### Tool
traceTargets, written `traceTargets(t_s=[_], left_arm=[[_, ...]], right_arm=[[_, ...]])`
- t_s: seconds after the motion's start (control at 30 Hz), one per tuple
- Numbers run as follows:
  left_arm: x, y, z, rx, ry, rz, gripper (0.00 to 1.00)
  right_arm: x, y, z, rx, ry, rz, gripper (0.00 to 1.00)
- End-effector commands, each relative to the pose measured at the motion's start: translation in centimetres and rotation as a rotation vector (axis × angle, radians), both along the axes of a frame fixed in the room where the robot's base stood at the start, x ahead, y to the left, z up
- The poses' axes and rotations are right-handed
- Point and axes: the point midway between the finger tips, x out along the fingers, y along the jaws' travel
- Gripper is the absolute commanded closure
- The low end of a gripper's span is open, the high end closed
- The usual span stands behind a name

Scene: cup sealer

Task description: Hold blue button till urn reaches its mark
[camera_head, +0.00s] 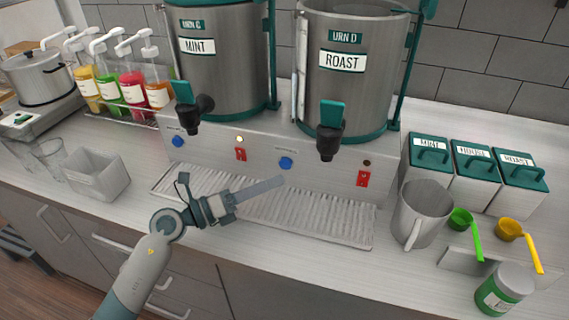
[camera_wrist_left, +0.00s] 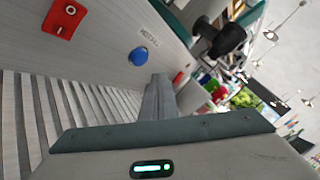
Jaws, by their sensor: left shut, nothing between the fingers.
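A blue button (camera_head: 286,162) sits on the machine's front panel between two red switches; it also shows in the left wrist view (camera_wrist_left: 138,56). A second blue button (camera_head: 178,141) is at the panel's left. My left gripper (camera_head: 279,182) is shut and empty. Its tips are just below the middle button in the head view. In the left wrist view the fingers (camera_wrist_left: 158,86) end beside that button, and I cannot tell whether they touch it. Urn C, labelled MINT (camera_head: 226,70), and urn D, labelled ROAST (camera_head: 350,85), stand above the panel. No level mark is readable on either.
A ribbed drip tray (camera_head: 310,222) lies below the panel under my gripper. Black taps with green levers, left (camera_head: 190,110) and right (camera_head: 330,140), overhang the panel. The left lamp (camera_head: 240,139) is lit; the right lamp (camera_head: 367,163) is dark. A metal pitcher (camera_head: 420,212) stands right.

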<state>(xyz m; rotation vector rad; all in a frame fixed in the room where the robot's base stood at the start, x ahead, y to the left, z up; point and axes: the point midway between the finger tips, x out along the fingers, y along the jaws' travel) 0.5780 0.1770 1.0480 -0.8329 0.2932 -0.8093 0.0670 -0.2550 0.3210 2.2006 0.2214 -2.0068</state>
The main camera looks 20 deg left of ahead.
Motion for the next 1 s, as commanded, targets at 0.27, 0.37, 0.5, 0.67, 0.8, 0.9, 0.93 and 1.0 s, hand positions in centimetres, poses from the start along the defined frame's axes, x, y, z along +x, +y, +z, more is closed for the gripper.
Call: traceTargets(t_s=[0.27, 0.37, 0.5, 0.67, 0.8, 0.9, 0.93, 1.0], left_arm=[[-2.2, 0.1, 0.1, 0.001, 0.001, 0.001, 1.0], [-2.6, 0.1, 0.1, 0.001, -0.001, 0.0, 1.0], [-2.7, 0.1, 0.0, 0.001, -0.001, 0.0, 1.0], [-2.7, 0.1, 0.0, 0.001, -0.001, 0.0, 1.0], [-2.7, 0.1, 0.0, 0.001, -0.001, 0.0, 1.0], [-2.7, 0.1, 0.0, 0.0, 0.0, 0.0, 1.0], [-2.7, 0.1, 0.0, 0.0, 0.0, 0.0, 1.0], [-2.7, 0.1, 0.0, -0.001, 0.0, 0.001, 1.0]], right_arm=[[0.0, 0.0, 0.6, 0.0, 0.0, 0.0, 0.69], [0.0, 0.0, 0.7, 0.0, 0.0, 0.0, 0.69], [0.0, 0.0, 0.7, 0.0, 0.0, 0.0, 0.69], [0.0, 0.0, 0.7, 0.0, 0.0, 0.0, 0.69], [0.0, -0.1, 0.7, -0.001, 0.0, 0.0, 0.69], [0.0, -0.1, 0.7, -0.001, 0.0, 0.0, 0.69], [0.0, -0.1, 0.7, -0.001, 0.0, 0.001, 0.69], [0.0, -0.2, 0.7, -0.002, 0.0, 0.001, 0.69]])
